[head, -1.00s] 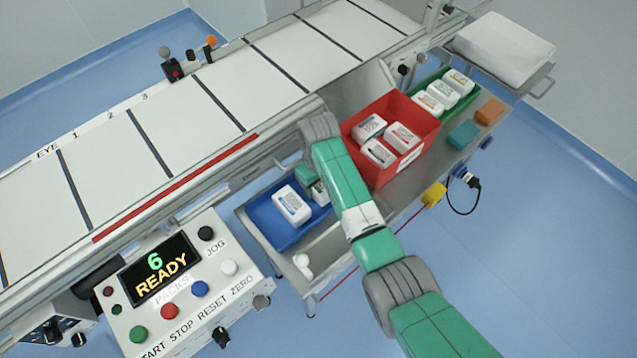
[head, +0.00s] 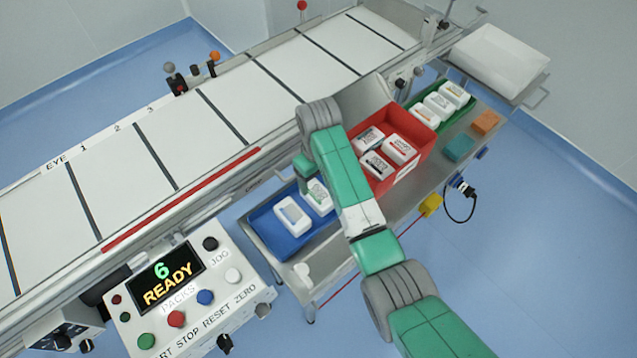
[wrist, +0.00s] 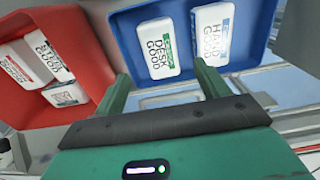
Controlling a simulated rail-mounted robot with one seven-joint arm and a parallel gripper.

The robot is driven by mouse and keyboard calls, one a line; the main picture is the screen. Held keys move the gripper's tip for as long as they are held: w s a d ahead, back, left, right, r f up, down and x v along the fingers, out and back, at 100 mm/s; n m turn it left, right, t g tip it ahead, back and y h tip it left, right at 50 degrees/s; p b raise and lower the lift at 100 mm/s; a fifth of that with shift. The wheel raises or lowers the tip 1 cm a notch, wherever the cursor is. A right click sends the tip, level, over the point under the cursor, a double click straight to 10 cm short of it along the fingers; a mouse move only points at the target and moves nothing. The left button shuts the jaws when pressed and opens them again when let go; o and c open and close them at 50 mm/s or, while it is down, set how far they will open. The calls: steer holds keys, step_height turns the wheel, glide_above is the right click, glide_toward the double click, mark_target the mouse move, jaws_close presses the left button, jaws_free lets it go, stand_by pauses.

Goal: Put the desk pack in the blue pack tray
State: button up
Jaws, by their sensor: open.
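The desk pack (wrist: 157,45), white with a green-edged label reading DESK GOOD, lies in the blue pack tray (wrist: 180,100). In the head view the desk pack (head: 318,196) is the right-hand pack in the blue tray (head: 268,240), partly behind my arm. A second white pack, reading HAND GOOD (wrist: 211,40), lies beside it, apart by a small gap; it also shows in the head view (head: 292,216). My gripper (wrist: 163,85) is open and empty. Its two fingers stand apart close to the desk pack's near end, and no pack is held.
The red bin (head: 430,143) with several white packs stands right of the blue tray. A green tray (head: 466,107) with packs is farther right. The conveyor (head: 230,100) runs behind the trays, and the READY control panel (head: 185,310) stands at front left.

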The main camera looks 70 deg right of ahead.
step_height(320, 180, up, 3)
steer(key=shift+r, duration=0.1)
stand_by(0.4)
steer(key=w+a+r+n+t+h, duration=0.1)
steer(key=w+a+r+t+h, duration=0.1)
steer(key=w+a+r+t, duration=0.45)
steer(key=w+a+r+n+t+h, duration=0.15)
steer(key=w+a+r, duration=0.25)
steer(key=w+r, duration=0.6)
steer(key=w+a+r+n+t, duration=0.1)
steer(key=w+a+r+t, duration=0.2)
steer(key=a+r, duration=0.35)
steer(key=w+a+r+t, duration=0.2)
steer(key=a+r+t, duration=0.1)
steer(key=a+r, duration=0.35)
steer(key=s+a+r+t+y, duration=0.1)
steer(key=s+a+r+t, duration=0.2)
steer(key=s+a+r, duration=0.2)
steer(key=s+a+r+n+t+y, duration=0.1)
steer(key=s+a+r+t, duration=0.3)
steer(key=a+r, duration=0.4)
steer(key=s+a+r+n+t+y, duration=0.1)
steer(key=s+a+r+t, duration=0.3)
steer(key=s+a+r, duration=0.3)
step_height(320, 180, up, 6)
steer(key=shift+f, duration=0.25)
